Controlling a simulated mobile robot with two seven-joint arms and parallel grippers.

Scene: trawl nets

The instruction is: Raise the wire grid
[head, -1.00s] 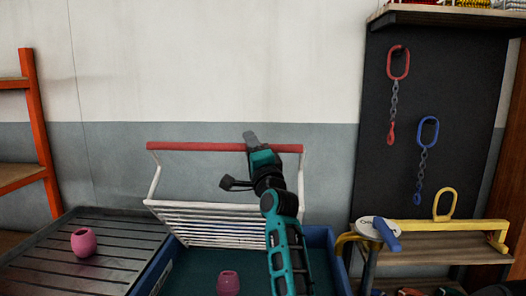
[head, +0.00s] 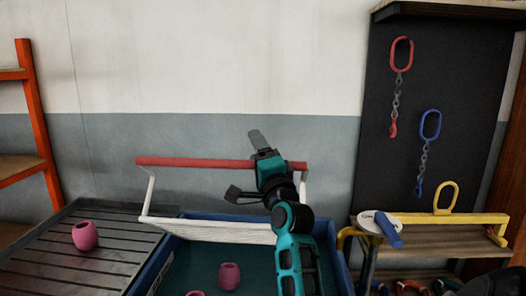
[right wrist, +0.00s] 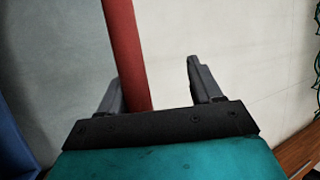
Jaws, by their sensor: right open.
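The wire grid has a long red bar (head: 200,162) on top, white side arms and a white slatted panel (head: 215,231). It stands in the back of a blue crate (head: 155,264), with its bar above the rim. My right gripper (head: 246,165) is open, with one finger above the bar and one below. In the right wrist view, the red bar (right wrist: 124,50) runs between the open fingers (right wrist: 156,76), nearer the left finger, with a gap to the right one. Part of the bar is hidden behind the gripper. My left gripper is out of view.
Pink pots (head: 229,276) stand in the crate, and another pink pot (head: 85,236) stands on the slatted tray (head: 60,262) at left. A yellow-framed rack (head: 440,226) stands at right. Red and blue chains (head: 429,125) hang on a dark board.

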